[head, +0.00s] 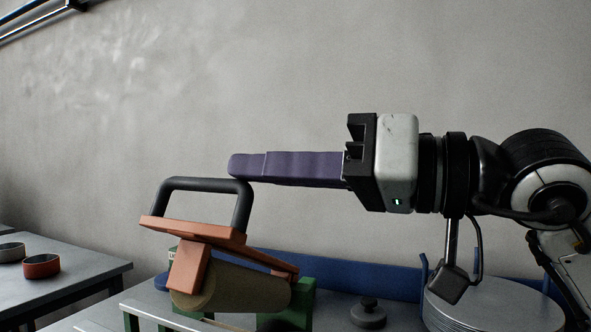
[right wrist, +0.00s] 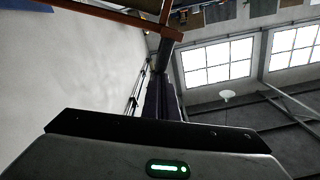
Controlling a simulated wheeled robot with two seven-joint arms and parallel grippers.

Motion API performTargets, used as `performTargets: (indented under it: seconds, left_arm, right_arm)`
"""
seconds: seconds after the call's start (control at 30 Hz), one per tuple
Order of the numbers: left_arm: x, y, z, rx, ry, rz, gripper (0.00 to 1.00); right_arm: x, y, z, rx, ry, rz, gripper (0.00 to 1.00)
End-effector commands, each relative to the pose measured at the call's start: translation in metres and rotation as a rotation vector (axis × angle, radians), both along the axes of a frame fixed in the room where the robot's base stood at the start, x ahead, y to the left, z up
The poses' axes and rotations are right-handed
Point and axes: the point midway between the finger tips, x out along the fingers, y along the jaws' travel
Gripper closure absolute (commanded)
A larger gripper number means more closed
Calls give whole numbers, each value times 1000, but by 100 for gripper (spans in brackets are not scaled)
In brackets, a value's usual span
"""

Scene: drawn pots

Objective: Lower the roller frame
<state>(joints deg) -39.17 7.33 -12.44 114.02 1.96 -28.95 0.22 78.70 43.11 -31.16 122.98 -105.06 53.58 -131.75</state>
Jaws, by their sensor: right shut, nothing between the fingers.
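The roller frame (head: 196,229) is orange, with a black U-shaped handle (head: 205,184) on top and a tan roller (head: 232,288) beneath it. It is tilted in the head view, its handle side raised. My right gripper (head: 236,166) comes in from the right with its long purple fingers shut and empty. The fingertips are right at the top right corner of the handle; I cannot tell whether they touch it. In the right wrist view the fingers (right wrist: 163,98) point up toward an orange part of the frame (right wrist: 120,16). My left gripper is not in view.
Green supports (head: 301,301) stand by the roller. A dark round knob-like weight (head: 368,313) and a stack of grey discs (head: 490,305) lie to the right, before a blue panel (head: 350,272). A side table (head: 75,270) holds a red bowl (head: 41,266).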

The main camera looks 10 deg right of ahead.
Motion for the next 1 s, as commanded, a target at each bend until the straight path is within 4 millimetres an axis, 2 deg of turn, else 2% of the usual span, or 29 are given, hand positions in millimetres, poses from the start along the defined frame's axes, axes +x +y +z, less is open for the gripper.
performTargets:
  seconds: [0.03, 0.1, 0.33, 0.83, 1.0]
  left_arm:
    - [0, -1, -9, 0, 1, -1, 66]
    - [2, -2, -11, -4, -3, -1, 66]
    - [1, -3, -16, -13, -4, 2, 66]
    - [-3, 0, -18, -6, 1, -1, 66]
    - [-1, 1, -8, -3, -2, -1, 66]
  right_arm:
    - [-5, 4, -10, -15, -20, 1, 100]
    - [-10, 6, -15, -30, -42, -1, 100]
    - [-18, 12, -23, -60, -85, -2, 100]
    - [-20, 13, -23, -65, -91, -2, 100]
    - [-19, 16, -10, -64, -92, -3, 100]
